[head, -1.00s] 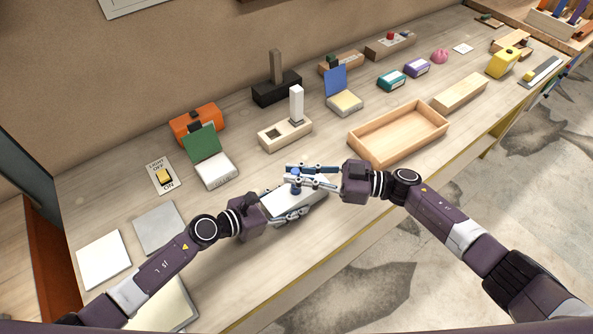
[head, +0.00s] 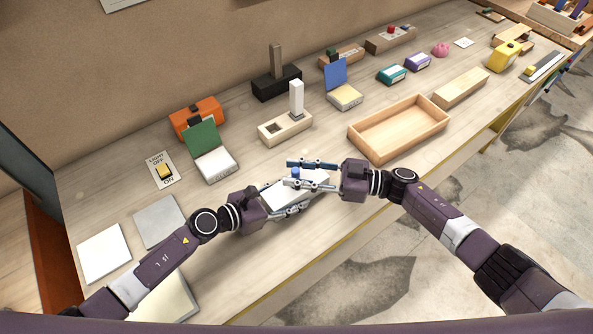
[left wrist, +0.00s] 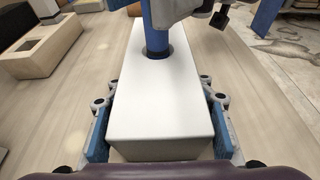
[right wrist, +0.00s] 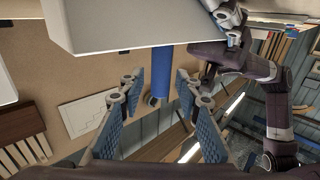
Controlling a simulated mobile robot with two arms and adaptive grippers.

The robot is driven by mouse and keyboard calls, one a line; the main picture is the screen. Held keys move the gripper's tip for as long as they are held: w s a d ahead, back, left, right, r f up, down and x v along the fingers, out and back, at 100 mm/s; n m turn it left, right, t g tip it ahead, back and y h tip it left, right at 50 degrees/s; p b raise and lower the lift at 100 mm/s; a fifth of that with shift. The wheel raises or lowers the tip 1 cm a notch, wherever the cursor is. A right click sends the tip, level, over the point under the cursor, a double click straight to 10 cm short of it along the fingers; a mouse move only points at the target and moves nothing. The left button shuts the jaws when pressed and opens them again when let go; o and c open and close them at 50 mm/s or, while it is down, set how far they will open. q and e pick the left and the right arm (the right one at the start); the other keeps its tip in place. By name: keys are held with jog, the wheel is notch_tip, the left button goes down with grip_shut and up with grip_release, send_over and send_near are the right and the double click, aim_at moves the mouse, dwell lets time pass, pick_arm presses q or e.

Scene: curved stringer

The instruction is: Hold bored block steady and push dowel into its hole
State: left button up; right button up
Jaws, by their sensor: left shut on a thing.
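The white bored block (head: 297,195) is near the front of the bench. My left gripper (head: 286,200) is shut on it, one pad along each long side; the block's top shows in the left wrist view (left wrist: 160,100). The blue dowel (head: 295,172) stands upright in the block's hole, its lower end inside, as the left wrist view (left wrist: 156,40) shows. The right wrist view shows the dowel (right wrist: 160,75) sticking out of the block (right wrist: 110,25). My right gripper (right wrist: 158,90) is open, with its fingers either side of the dowel and gaps between. The dowel's depth is hidden.
A wooden tray (head: 385,150) lies just behind my right gripper. A pale socket block (head: 272,133) with a white post stands behind the held block. A green-lidded box (head: 215,165) and a light switch (head: 164,172) are at left. The bench's front edge is close.

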aim_at(276, 200)
jog(key=s+d, duration=0.2)
jog(key=d, duration=1)
pick_arm(q)
jog(key=o, duration=2)
jog(key=shift+v, duration=2.5)
